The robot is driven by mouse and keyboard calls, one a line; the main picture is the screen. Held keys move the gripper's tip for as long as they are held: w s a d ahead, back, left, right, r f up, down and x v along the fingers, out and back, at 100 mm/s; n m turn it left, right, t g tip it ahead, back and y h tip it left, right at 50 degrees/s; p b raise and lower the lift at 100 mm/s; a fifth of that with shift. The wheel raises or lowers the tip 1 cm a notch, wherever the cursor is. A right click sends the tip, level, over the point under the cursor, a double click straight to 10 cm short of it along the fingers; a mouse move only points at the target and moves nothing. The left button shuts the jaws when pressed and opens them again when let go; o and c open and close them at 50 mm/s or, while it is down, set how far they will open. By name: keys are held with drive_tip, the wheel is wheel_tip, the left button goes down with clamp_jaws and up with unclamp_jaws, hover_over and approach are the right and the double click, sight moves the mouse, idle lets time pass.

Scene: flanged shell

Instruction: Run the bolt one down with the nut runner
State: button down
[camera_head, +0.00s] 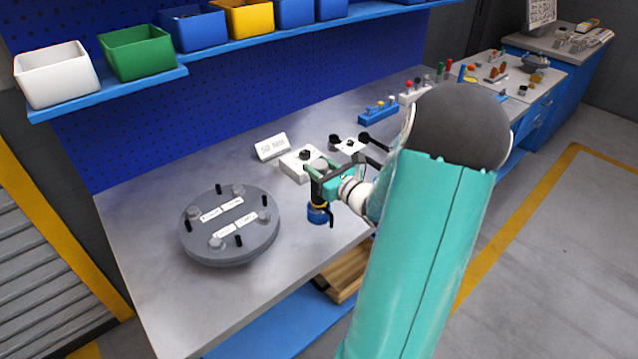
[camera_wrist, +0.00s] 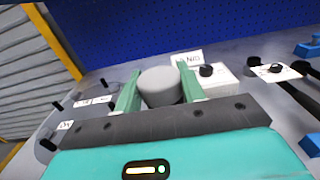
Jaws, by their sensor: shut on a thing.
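The round grey flanged shell (camera_head: 218,256) sits on the left part of the bench, with several grey bolt heads and black upright pins on top and white label plates. The lettering is too small to read, so I cannot tell which bolt is bolt one. My gripper (camera_head: 320,180) is to the right of the shell and apart from it. It is shut on the nut runner (camera_head: 318,214), whose blue lower end hangs above the bench. In the wrist view, the runner's grey round top (camera_wrist: 161,86) sits between the two green fingers.
A white block with a black knob (camera_head: 300,163) and a white sign (camera_head: 271,147) stand behind my gripper. A black-handled tool (camera_head: 365,140) lies on a white holder farther right. Bins line the shelf above. The bench between gripper and shell is clear.

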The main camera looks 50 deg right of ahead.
drive_tip(key=shift+r, duration=0.2)
wheel_tip(320, 180, up, 10)
drive_tip(key=shift+f, duration=0.1)
idle(0.3)
drive_tip(key=c, duration=1.6)
unclamp_jaws()
clamp_jaws()
